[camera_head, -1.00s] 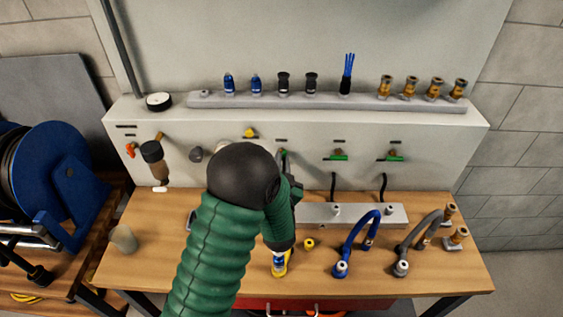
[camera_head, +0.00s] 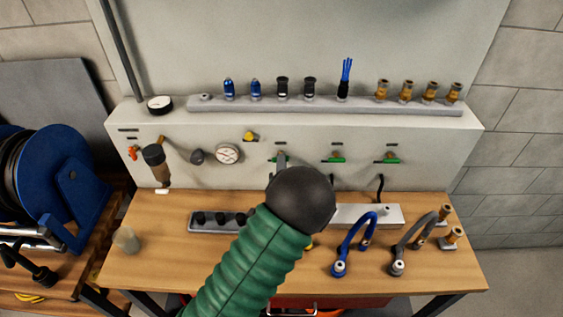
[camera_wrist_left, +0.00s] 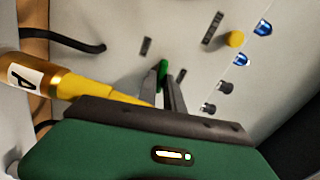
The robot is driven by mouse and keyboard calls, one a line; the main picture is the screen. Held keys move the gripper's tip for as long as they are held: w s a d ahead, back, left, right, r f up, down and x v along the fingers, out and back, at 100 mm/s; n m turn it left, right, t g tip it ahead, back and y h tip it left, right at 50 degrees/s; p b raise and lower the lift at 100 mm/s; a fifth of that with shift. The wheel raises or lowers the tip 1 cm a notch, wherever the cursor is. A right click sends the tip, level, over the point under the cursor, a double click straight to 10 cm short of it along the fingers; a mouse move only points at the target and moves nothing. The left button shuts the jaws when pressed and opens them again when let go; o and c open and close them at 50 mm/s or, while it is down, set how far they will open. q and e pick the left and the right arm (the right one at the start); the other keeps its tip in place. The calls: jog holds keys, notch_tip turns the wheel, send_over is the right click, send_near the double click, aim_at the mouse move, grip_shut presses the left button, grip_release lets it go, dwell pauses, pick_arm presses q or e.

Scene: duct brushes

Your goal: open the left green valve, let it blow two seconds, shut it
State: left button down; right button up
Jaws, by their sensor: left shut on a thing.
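The left green valve (camera_head: 271,159) is on the panel front, under a small dark label. Its green handle lies level, like those of the two green valves to its right. My left gripper (camera_head: 281,163) reaches up to this valve. In the left wrist view, the gripper's dark fingers (camera_wrist_left: 167,88) are shut on the green handle (camera_wrist_left: 163,72). A brass and yellow fitting with a label "A" (camera_wrist_left: 50,82) shows close to the gripper there; my arm mostly hides it in the head view. My right gripper is not in view.
The middle green valve (camera_head: 335,160) and right green valve (camera_head: 388,160) have black hoses below. A round gauge (camera_head: 228,154) is left of the left valve. A blue hose (camera_head: 346,236) and a grey hose (camera_head: 405,250) stand on the bench. A cup (camera_head: 126,240) is at left.

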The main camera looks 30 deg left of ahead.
pick_arm(q)
jog(key=shift+d+f+m+p, duration=0.15)
jog(key=shift+f+m+p, duration=0.15)
jog(key=shift+m, duration=0.7)
jog(key=c, duration=1.6)
grip_release()
jog(key=shift+o, duration=0.7)
jog(key=shift+w, duration=0.1)
jog(key=shift+r, duration=0.1)
